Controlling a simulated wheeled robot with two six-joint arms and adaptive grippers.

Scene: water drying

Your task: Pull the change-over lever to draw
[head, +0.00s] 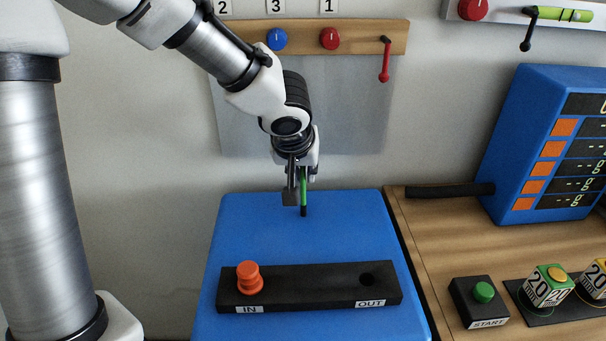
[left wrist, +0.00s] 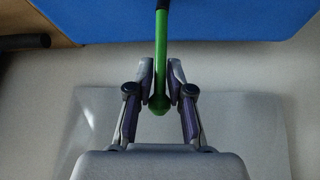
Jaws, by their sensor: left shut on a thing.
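A green lever or rod (head: 303,186) with a black end shows below my left gripper (head: 302,174) in the head view, above the back of the blue surface. My left gripper is shut on it. In the left wrist view the green rod (left wrist: 161,62) has a rounded green end between the fingers of my left gripper (left wrist: 160,92), and its black part reaches over the blue surface. I cannot tell where it is mounted. No label marks it as the change-over lever. A red lever (head: 385,62) hangs from the wooden rail, apart from the gripper. My right gripper is not in view.
The blue surface (head: 330,225) bears a black IN/OUT block (head: 313,287) with an orange peg (head: 249,278) at IN; the OUT hole is empty. A blue display unit (head: 517,150) and a START button (head: 484,292) stand right. A wooden rail (head: 357,38) carries knobs.

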